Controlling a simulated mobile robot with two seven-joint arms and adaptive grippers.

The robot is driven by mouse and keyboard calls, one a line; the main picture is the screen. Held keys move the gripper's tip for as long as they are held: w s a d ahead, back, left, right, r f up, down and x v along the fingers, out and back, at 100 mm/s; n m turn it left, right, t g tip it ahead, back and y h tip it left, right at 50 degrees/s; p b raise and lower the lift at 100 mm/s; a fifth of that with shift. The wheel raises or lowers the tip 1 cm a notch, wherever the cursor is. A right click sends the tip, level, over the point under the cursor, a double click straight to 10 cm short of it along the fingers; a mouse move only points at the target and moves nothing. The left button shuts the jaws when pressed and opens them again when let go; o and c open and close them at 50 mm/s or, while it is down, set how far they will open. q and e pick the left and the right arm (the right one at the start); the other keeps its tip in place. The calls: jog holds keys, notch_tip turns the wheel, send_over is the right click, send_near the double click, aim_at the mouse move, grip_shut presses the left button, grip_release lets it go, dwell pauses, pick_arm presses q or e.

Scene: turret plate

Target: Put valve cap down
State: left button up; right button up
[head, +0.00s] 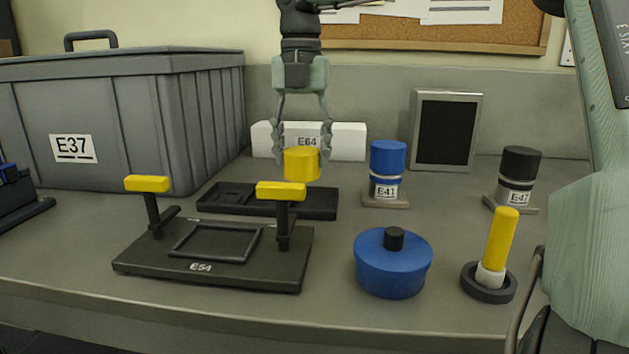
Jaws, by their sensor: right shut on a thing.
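The valve cap (301,164) is a short yellow cylinder. My right gripper (302,150) comes down from the top middle with its fingers pointing down, and it is shut on the cap. The cap appears held above the low black tray (325,205), behind the right yellow-topped post of the E54 plate (215,272). The gap between the cap's underside and the tray is hard to judge, as the post's yellow top sits in front. My left gripper is not in view.
A white E64 block (348,141) stands behind the gripper. Blue E41 valve (388,160), black E47 valve (519,168), blue lidded pot (393,268) and a yellow-handled piece (502,238) stand to the right. A big grey E37 bin (130,110) fills the left back.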

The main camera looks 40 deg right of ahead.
jog(key=shift+s+d+f, duration=0.5)
jog(key=shift+s+d, duration=0.1)
jog(key=shift+s, duration=0.2)
jog(key=shift+s+f, duration=0.1)
jog(key=shift+f, duration=0.15)
notch_tip(320, 180, down, 4)
jog(key=shift+r+p, duration=0.1)
jog(key=shift+p, duration=0.2)
jog(key=o, duration=1.1)
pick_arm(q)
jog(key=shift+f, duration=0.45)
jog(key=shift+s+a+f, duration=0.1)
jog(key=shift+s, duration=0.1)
